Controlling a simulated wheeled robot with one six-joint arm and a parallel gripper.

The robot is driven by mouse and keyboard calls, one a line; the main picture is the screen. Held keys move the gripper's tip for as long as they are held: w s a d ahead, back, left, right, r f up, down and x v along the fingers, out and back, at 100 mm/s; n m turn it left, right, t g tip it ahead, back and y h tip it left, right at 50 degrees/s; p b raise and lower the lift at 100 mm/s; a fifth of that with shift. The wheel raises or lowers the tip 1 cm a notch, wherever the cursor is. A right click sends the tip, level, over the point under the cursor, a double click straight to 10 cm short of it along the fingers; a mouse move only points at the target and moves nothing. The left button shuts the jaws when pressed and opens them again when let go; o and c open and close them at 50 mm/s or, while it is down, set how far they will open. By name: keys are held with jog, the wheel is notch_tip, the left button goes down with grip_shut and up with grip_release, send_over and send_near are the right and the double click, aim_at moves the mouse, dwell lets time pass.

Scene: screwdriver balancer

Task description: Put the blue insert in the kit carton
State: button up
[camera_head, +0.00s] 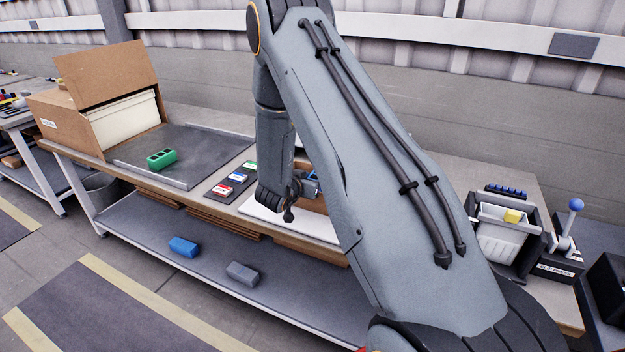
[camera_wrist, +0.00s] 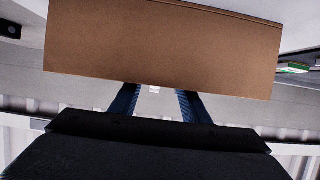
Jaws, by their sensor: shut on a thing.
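My gripper (camera_wrist: 155,103) has blue fingers, which show at the lower edge of a wide brown cardboard panel (camera_wrist: 160,45) in the wrist view. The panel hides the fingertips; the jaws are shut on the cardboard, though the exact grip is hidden. In the head view my arm largely covers the gripper (camera_head: 291,205). Beside it, brown cardboard (camera_head: 316,203), apparently the kit carton, is over a white mat (camera_head: 265,222) on the bench. The blue insert (camera_head: 183,247) lies on the bench's lower shelf, well away from my gripper.
A grey insert (camera_head: 242,273) lies near the blue one on the lower shelf (camera_head: 130,232). A green insert (camera_head: 161,159) lies on a grey tray (camera_head: 200,150). A large open box (camera_head: 70,125) stands at left. A clip press (camera_head: 560,258) stands at right.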

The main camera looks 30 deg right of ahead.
jog(key=shift+f, duration=0.4)
jog(key=o, duration=1)
